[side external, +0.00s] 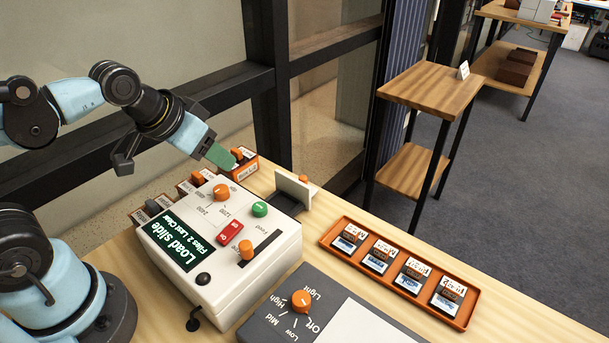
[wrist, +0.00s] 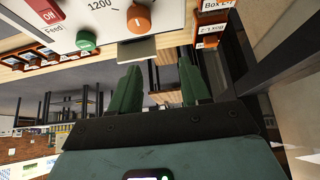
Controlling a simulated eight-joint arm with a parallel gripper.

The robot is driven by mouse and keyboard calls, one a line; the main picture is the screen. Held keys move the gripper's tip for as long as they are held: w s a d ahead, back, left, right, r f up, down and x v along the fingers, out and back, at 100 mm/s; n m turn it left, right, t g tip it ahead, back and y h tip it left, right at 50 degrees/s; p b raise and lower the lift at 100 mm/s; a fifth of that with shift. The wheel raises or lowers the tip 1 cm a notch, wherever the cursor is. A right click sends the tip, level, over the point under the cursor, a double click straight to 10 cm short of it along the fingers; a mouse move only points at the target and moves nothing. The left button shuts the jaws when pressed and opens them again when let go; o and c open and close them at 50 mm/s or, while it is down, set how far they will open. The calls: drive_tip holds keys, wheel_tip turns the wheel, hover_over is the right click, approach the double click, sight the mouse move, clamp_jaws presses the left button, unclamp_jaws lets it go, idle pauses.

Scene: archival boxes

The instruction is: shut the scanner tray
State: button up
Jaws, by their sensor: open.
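The scanner (side external: 215,235) is a cream box on the wooden bench, with a dark screen reading "Load slide", an orange dial, and red and green buttons. Its tray (side external: 292,190) appears as a pale upright plate with a dark part beside it, sticking out from the scanner's far side. In the wrist view the tray (wrist: 137,50) is a grey block projecting from the scanner's edge, just beyond the left finger. My gripper (side external: 221,157) is above the scanner's far left side, apart from the tray. In the wrist view my gripper (wrist: 158,68) has its green fingers spread, with nothing between them.
Small orange-labelled boxes (side external: 243,165) stand behind the scanner, close below my gripper. An orange tray of slides (side external: 467,320) lies to the right. A grey device with a Light dial (side external: 300,301) is in front. A black window frame runs behind the bench.

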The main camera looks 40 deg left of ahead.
drive_tip(key=w+d+r+m+g, duration=0.1)
drive_tip(key=w+d+r+g, duration=0.25)
drive_tip(key=w, duration=0.55)
drive_tip(key=g, duration=0.3)
approach(303, 177)
drive_tip(key=shift+m, duration=0.4)
wheel_tip(303, 177, down, 9)
drive_tip(key=shift+w+f, duration=0.15)
clamp_jaws()
